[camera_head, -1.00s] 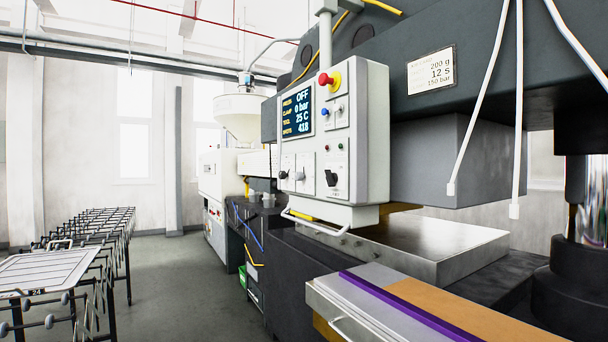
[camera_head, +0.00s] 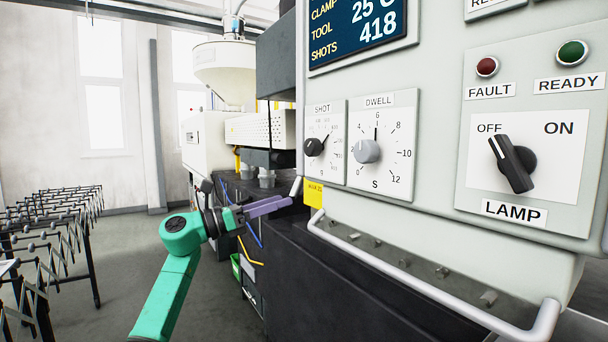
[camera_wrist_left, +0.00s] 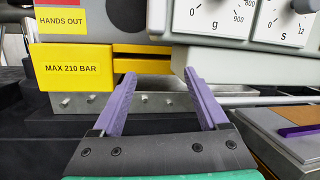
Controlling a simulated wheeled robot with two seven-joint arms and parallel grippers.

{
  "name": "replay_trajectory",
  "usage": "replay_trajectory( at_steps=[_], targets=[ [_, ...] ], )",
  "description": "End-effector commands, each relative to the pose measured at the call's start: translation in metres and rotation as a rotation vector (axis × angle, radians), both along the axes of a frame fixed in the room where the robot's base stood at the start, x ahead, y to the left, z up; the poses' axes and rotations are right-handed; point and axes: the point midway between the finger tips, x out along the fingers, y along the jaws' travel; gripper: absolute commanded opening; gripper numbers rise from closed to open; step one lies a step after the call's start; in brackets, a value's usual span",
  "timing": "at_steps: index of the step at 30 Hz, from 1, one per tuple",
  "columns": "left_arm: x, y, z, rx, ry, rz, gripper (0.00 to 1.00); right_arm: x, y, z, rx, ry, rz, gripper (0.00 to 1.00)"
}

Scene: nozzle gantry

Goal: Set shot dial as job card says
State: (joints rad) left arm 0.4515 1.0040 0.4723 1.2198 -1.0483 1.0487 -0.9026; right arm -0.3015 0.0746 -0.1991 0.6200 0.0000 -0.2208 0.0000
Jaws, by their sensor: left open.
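The shot dial (camera_head: 314,147) has a small black knob on a white plate at the panel's left; its exact setting is too small to read. In the left wrist view only the lower part of its "g" scale (camera_wrist_left: 216,22) shows, at the top. My left gripper (camera_head: 288,200) has purple fingers, below and left of the dial and apart from it. Its open, empty fingers also show in the left wrist view (camera_wrist_left: 158,76). The job card and my right gripper are out of view.
The dwell dial (camera_head: 367,151), with a grey knob, sits just right of the shot dial. The lamp switch (camera_head: 512,163) is further right. A metal handrail (camera_head: 420,285) juts out below the panel. A roller conveyor (camera_head: 60,235) stands at left, with clear floor between.

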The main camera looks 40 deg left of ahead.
Motion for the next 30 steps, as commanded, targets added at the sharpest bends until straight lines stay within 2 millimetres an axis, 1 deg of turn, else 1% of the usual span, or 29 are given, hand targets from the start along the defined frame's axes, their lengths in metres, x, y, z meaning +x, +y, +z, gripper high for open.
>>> replay_trajectory(
  at_steps=[1,2,3,4,6,8,11,14,21,24,27,30],
  targets=[
    [-0.037,-0.013,0.053,0.268,-0.086,0.023,0.77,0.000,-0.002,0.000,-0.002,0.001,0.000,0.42],
    [-0.057,-0.020,0.075,0.420,-0.119,0.045,0.77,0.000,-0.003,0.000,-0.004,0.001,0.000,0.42],
    [-0.083,-0.027,0.096,0.595,-0.151,0.080,0.77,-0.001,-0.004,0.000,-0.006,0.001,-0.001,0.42],
    [-0.099,-0.031,0.108,0.705,-0.166,0.106,0.77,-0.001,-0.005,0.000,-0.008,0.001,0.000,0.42],
    [-0.123,-0.034,0.123,0.873,-0.176,0.153,0.77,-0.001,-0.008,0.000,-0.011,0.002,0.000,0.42],
    [-0.130,-0.036,0.127,0.938,-0.175,0.170,0.77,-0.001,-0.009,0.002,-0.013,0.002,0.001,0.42],
    [-0.121,-0.039,0.129,0.947,-0.173,0.169,0.77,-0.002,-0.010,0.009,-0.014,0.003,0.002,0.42],
    [-0.100,-0.047,0.131,0.944,-0.173,0.167,0.77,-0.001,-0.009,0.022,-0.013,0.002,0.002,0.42],
    [-0.039,-0.069,0.134,0.936,-0.175,0.165,0.77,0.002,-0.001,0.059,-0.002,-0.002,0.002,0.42],
    [-0.017,-0.077,0.133,0.938,-0.174,0.165,0.77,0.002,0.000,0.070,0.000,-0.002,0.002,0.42],
    [-0.003,-0.082,0.130,0.936,-0.173,0.167,0.77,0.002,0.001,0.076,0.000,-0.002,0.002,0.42],
    [0.004,-0.084,0.127,0.937,-0.174,0.168,0.77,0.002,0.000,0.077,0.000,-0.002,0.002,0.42]
  ],
)
